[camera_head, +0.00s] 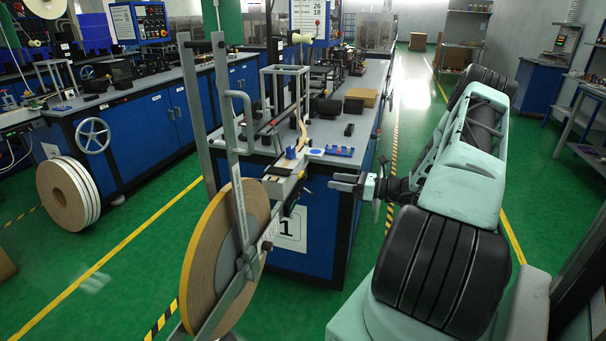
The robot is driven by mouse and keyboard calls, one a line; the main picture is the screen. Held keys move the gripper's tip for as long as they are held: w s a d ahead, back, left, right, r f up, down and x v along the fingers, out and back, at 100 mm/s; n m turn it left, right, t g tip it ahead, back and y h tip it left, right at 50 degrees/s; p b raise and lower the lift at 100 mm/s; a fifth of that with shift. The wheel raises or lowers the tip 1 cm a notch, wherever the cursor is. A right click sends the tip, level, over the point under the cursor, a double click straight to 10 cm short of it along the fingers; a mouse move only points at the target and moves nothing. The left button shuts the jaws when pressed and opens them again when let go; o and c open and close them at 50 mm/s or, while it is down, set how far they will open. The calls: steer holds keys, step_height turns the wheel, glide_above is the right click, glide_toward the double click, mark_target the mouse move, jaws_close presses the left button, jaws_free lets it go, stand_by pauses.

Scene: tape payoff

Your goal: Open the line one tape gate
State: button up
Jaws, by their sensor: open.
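The line one tape payoff stands in front of the blue cabinet marked with a 1 (292,230). Its large tan tape reel (212,265) has a yellow rim. A grey metal gate frame (228,100) rises upright at the reel, with a D-shaped grey handle (248,120) on its right side. A slanted grey bar (232,298) crosses the reel face near the hub. I cannot tell from this view how the gate is latched. My gripper (337,182) is open and empty, pointing left. It is right of the handle and reel, apart from both, beside the cabinet's right corner.
The line one bench (345,135) carries small fixtures, a blue part (339,150) and a brown box (361,97). Another bench with blue doors (137,130) and a second reel (68,194) stand at left. Green floor (110,265) is clear between them. A striped floor line runs beside the bench.

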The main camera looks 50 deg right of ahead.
steer(key=p, duration=0.2)
glide_toward(285, 172)
steer(key=x, duration=0.4)
steer(key=shift+w+d+f, duration=0.2)
steer(key=shift+w, duration=0.05)
